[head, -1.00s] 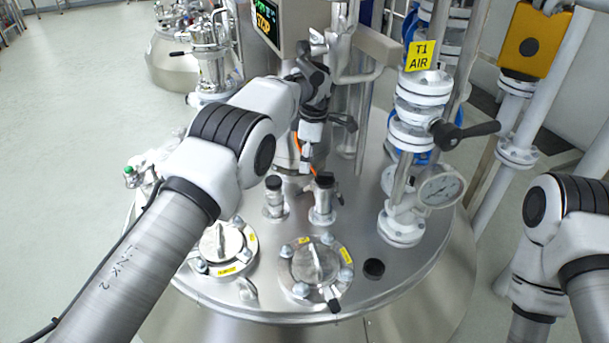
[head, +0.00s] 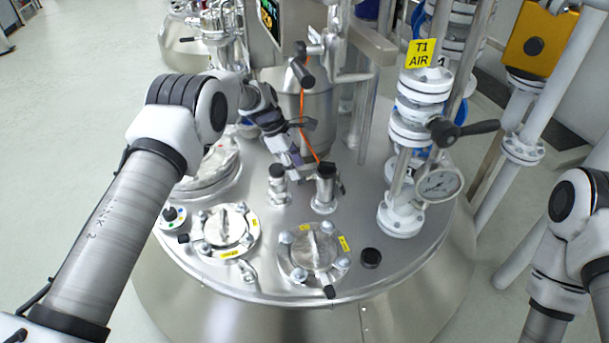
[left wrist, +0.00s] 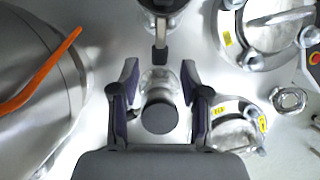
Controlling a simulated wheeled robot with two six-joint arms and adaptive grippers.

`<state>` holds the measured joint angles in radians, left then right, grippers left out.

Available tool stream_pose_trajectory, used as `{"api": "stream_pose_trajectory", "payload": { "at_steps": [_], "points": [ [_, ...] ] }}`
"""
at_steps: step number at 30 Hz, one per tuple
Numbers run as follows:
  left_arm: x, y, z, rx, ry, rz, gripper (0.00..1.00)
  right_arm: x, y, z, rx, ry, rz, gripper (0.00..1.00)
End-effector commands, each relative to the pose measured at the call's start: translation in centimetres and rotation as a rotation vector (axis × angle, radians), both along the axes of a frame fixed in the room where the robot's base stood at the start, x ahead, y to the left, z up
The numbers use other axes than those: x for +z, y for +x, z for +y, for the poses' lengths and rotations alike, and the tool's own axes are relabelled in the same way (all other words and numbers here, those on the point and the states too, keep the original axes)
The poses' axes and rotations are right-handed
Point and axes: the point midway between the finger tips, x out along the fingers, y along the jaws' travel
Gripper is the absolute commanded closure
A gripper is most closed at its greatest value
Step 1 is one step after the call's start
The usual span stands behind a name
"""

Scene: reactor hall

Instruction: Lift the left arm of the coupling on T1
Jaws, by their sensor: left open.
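T1's steel lid bears two capped fittings. The right one is the coupling (head: 324,190), black-topped, with a dark arm on its right side; its left side is hard to make out. In the left wrist view the coupling (left wrist: 162,14) is at the top edge, and its left arm (left wrist: 160,52) points down the picture toward my gripper. My left gripper (left wrist: 159,68) is open and empty, its fingertips on either side of the arm's end, with no contact visible. In the head view the gripper (head: 296,162) hangs behind the left fitting. My right gripper is out of view.
The left fitting (head: 277,187) stands close by; its dark cap (left wrist: 159,118) shows between my fingers. Two clamped covers (head: 226,230) (head: 312,252) lie in front. A steel vessel with an orange cable (left wrist: 38,78) is behind. The T1 AIR pipe (head: 402,190) stands right.

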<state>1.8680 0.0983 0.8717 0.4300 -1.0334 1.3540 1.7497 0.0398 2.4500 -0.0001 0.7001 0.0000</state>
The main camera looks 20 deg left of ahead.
Motion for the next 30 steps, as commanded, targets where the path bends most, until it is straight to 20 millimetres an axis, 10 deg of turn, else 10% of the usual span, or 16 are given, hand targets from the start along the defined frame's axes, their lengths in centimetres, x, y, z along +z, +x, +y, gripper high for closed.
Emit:
{"api": "stream_pose_trajectory", "payload": {
  "at_steps": [14,18,30],
  "points": [
    [-3.8,0.2,-1.6,-0.001,0.002,0.000,0.54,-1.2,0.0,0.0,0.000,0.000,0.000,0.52],
    [-3.8,0.2,-1.6,-0.001,0.002,0.000,1.00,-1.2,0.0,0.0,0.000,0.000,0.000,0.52],
    [-3.4,0.2,-1.6,-0.002,0.031,0.001,1.00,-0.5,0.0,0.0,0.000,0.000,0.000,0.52]
  ]
}}
